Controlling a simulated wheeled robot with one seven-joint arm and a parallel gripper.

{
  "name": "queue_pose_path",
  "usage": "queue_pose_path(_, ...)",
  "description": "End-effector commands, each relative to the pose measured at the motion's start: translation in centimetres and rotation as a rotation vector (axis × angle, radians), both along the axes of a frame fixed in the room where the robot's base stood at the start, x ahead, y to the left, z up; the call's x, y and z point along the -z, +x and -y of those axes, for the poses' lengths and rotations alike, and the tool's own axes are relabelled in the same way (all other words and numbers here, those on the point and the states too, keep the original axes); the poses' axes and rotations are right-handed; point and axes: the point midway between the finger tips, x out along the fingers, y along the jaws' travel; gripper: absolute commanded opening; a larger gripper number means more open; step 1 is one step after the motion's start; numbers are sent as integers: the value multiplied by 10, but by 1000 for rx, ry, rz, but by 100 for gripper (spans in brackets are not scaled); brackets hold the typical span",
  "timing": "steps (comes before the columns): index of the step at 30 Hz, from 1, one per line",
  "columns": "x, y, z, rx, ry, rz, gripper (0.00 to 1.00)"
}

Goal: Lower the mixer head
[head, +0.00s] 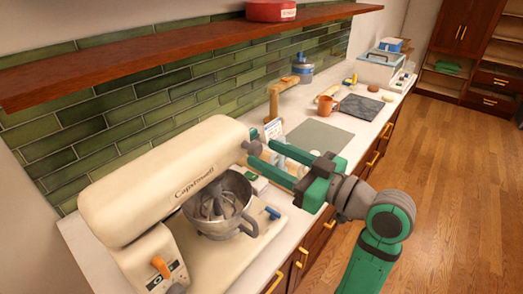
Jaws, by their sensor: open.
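The cream stand mixer (160,185) stands on the counter at the lower left of the head view. Its long head slopes up to the right, its front end raised above the metal bowl (215,213). The whisk (210,203) hangs at the bowl's mouth. My gripper (254,148) is open at the front end of the head, its green fingers pointing left. A grey knob on the head's front shows between the fingertips. I cannot tell whether they touch it. An orange lever (160,267) is on the mixer's stand.
A wooden shelf (170,48) with a red tin (271,10) runs above the mixer. Beyond my gripper are a grey mat (322,137), an orange mug (328,105) and a dark slab (361,106). The wooden floor at right is clear.

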Motion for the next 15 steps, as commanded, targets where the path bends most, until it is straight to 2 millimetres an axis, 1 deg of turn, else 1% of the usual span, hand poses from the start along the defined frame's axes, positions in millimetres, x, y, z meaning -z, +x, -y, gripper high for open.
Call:
queue_pose_path(1,0,5,-6,-1,0,0,47)
queue_pose_path(6,0,16,-17,0,0,0,47)
queue_pose_path(10,0,19,-21,1,1,1,47)
queue_pose_path(15,0,20,-20,3,1,1,47)
